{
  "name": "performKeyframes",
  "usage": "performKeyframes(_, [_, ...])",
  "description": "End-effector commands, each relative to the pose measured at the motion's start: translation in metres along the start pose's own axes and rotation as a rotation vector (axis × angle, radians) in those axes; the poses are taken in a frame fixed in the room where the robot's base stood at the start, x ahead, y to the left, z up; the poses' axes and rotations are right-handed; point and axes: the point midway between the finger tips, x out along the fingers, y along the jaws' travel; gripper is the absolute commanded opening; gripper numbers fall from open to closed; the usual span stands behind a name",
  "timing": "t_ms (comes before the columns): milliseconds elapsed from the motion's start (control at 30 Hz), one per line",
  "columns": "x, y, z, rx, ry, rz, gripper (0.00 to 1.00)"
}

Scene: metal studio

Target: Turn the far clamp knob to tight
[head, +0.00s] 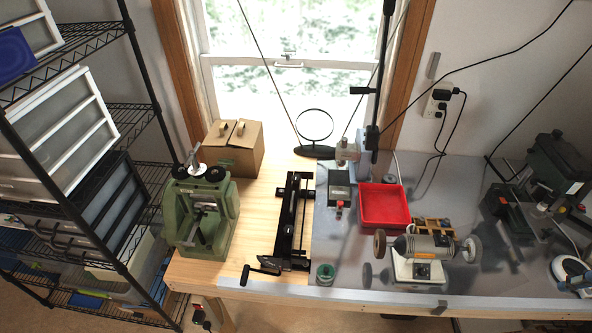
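I cannot single out the far clamp knob for certain at this size. A long black rail-like tool (291,220) lies lengthwise on the wooden bench top. Small dark parts stick out on both sides near its far end, and a dark crank-like handle (262,270) sits at its near end. A green machine (203,215) stands to its left, with dark round knobs (215,173) and a silver lever on top. Whether any knob is tight or loose does not show. My gripper is not in view.
Right of the rail tool stand a small dark box with a red knob (339,207), a red tray (384,206) and a bench grinder (419,256). A cardboard box (235,147) and a black ring stand (315,128) are behind. A wire shelf (136,105) borders the left.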

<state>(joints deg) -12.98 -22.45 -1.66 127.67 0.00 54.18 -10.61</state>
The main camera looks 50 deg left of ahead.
Motion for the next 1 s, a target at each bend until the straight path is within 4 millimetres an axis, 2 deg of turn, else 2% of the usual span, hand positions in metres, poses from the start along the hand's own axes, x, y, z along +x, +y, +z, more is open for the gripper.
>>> performKeyframes(33, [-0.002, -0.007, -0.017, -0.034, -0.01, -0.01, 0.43])
performKeyframes(200, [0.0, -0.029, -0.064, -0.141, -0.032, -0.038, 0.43])
performKeyframes(567, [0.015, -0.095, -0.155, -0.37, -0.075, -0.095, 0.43])
performKeyframes(767, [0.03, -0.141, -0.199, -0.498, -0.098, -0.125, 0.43])
performKeyframes(1000, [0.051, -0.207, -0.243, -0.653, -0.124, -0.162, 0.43])
